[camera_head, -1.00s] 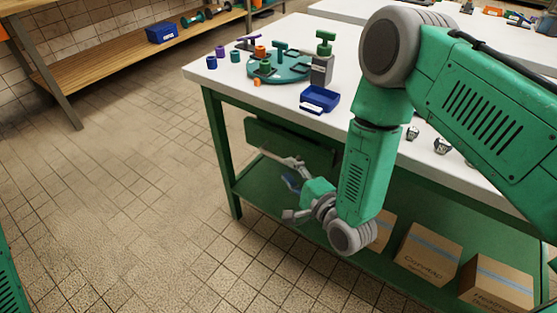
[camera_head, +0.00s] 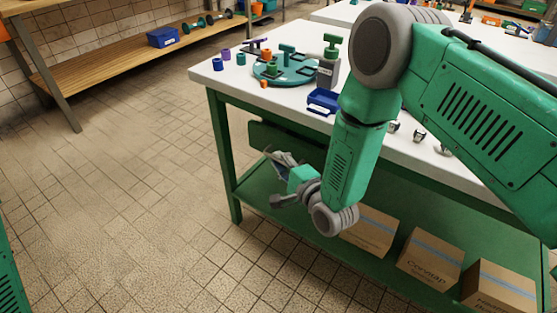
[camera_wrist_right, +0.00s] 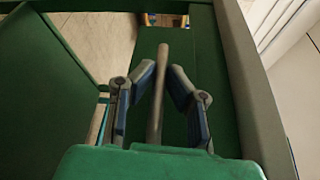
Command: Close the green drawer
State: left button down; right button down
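The green drawer (camera_head: 292,142) sits under the near left end of the white-topped workbench; I cannot tell exactly how far it stands out. My right gripper (camera_head: 278,162) is low in front of it, partly hidden by my own wrist. In the right wrist view, my right gripper (camera_wrist_right: 162,68) has its two blue-grey fingers bent inward but apart. A thin grey rod (camera_wrist_right: 157,95), which looks like the drawer handle, runs between them against a green panel. Whether the fingers touch it is unclear. My left gripper is not in view.
The white tabletop (camera_head: 228,80) holds a blue tray (camera_head: 323,101) and a round teal plate (camera_head: 285,72) with coloured pieces. Cardboard boxes (camera_head: 430,262) stand on the green lower shelf. My right arm crosses above the bench. Tiled floor at the left is free.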

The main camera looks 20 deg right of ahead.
aim_at(291, 155)
jog(key=w+d, duration=0.1)
jog(key=d, duration=0.1)
jog(key=w+d, duration=0.1)
jog(key=d, duration=0.1)
jog(key=shift+w+f, duration=0.15)
jog(key=shift+f, duration=0.05)
jog(key=shift+a+r, duration=0.1)
jog(key=shift+a, duration=0.2)
jog(key=c, duration=1.6)
grip_release()
jog(key=shift+d, duration=0.45)
jog(key=v, duration=0.5)
jog(key=shift+s+a, duration=0.25)
jog(key=shift+a, duration=0.05)
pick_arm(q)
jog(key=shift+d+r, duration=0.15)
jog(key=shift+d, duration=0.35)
pick_arm(e)
jog(key=d+v, duration=0.1)
jog(key=v, duration=0.5)
jog(key=shift+s, duration=0.2)
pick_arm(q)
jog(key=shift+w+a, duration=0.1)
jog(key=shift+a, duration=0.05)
pick_arm(e)
jog(key=shift+a, duration=0.2)
